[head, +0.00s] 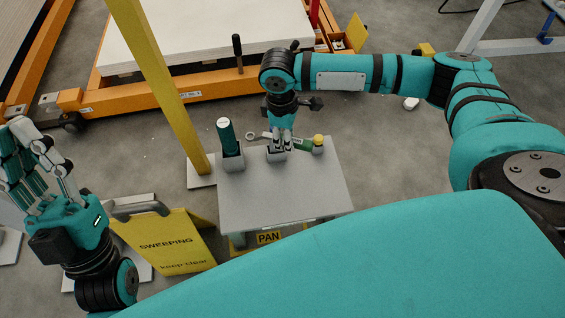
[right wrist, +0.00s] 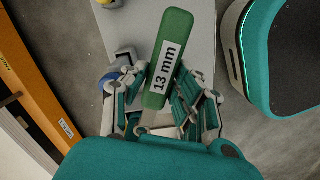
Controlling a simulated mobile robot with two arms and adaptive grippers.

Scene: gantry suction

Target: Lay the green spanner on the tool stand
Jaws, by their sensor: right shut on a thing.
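The green spanner (head: 303,145) is in my right gripper (head: 278,148), at the far edge of a small grey table (head: 285,190). Its green handle points right in the head view, and a pale ring end shows to the left. In the right wrist view the handle (right wrist: 168,60), labelled "13 mm", lies between the fingers of the right gripper (right wrist: 165,100), which are shut on it. Whether the spanner touches what is below it, I cannot tell. The tool stand is not clearly distinguishable from the grey table. My left gripper (head: 42,165) is open and empty at far left.
A dark teal cylinder (head: 226,137) stands upright in a grey holder on the table's far left. A yellow-topped item (head: 318,143) stands close to the spanner's handle. A yellow post (head: 160,85) and a yellow sweeping sign (head: 168,240) are left of the table. The table's front is clear.

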